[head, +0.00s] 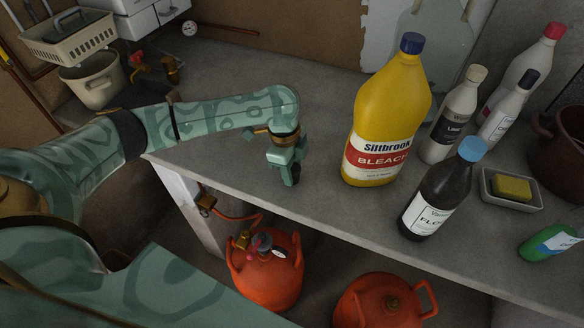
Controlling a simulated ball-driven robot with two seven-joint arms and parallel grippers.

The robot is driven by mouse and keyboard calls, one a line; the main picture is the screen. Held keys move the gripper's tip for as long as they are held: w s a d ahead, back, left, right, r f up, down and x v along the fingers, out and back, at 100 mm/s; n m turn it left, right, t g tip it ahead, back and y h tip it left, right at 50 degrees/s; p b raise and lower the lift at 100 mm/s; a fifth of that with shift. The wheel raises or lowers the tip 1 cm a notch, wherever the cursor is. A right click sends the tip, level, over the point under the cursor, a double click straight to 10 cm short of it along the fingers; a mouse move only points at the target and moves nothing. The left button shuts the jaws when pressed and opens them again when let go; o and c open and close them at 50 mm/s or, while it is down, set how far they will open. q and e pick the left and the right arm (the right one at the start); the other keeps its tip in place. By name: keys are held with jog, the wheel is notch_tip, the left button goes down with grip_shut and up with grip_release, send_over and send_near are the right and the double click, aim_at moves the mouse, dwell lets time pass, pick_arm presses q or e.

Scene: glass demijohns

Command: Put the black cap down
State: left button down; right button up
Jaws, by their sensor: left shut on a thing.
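My left gripper (291,178) points down over the front part of the grey worktop (240,155), left of the yellow bleach bottle. It is shut on a small dark thing, the black cap (296,171), which is mostly hidden by the fingers. The cap is close to the worktop; I cannot tell whether it touches. My right gripper is not in view.
A yellow bleach bottle (385,115) stands right of my left gripper. A dark bottle with a blue cap (435,195), several white bottles and a sponge dish (512,203) stand further right. Orange gas cylinders (270,275) are below. The worktop behind the gripper is clear.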

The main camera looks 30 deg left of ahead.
pick_arm(q)
jog(key=shift+f, duration=0.45)
jog(key=c, duration=0.9)
grip_release()
jog(key=r+p, duration=0.1)
jog(key=r, duration=0.3)
jog(key=a+r+p, duration=0.1)
jog(key=r, duration=0.3)
jog(key=r+p, duration=0.1)
jog(key=r, duration=0.4)
jog(key=shift+w+a+p, duration=0.1)
jog(key=shift+a+p, duration=0.2)
jog(key=shift+a, duration=0.1)
